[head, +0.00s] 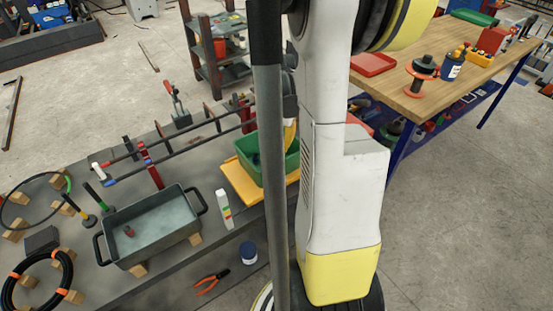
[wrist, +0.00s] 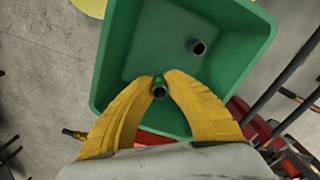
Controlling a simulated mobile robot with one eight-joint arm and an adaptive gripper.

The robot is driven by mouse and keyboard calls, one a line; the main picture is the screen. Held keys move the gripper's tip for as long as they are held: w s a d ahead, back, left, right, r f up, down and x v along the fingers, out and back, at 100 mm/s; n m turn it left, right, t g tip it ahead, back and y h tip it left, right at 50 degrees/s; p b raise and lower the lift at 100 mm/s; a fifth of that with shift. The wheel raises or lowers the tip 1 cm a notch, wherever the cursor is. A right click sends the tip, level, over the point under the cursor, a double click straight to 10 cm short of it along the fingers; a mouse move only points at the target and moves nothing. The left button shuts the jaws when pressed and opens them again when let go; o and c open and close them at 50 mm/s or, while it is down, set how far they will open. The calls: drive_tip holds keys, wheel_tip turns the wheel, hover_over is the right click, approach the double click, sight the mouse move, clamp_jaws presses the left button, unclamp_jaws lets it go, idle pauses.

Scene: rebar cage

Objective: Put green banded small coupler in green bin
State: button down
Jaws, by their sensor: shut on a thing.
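The green bin (head: 247,172) stands on a yellow board on the grey bench in the head view, partly hidden by my arm. It fills much of the wrist view (wrist: 110,62). My gripper (wrist: 160,80) has its two yellow fingers closed on the green banded small coupler (wrist: 160,92), a short dark tube with a green band. In the wrist view the coupler lies over the bin's opening near one wall; its height above the floor is hard to tell. In the head view my gripper is mostly hidden behind the arm.
Another dark coupler (wrist: 196,47) lies inside the bin. A grey tray (head: 150,262) with a small reddish piece (head: 129,231) sits to the left on the bench. A rebar frame (head: 200,128) stands behind it. A white and green bottle (head: 224,208) stands between tray and bin.

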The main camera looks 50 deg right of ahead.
sight(278, 160)
wheel_tip(278, 160, down, 4)
drive_tip(key=shift+r+b, duration=0.1)
drive_tip(key=shift+b, duration=0.7)
drive_tip(key=c, duration=1.8)
unclamp_jaws()
drive_tip(key=o, duration=0.3)
drive_tip(key=shift+o, duration=0.2)
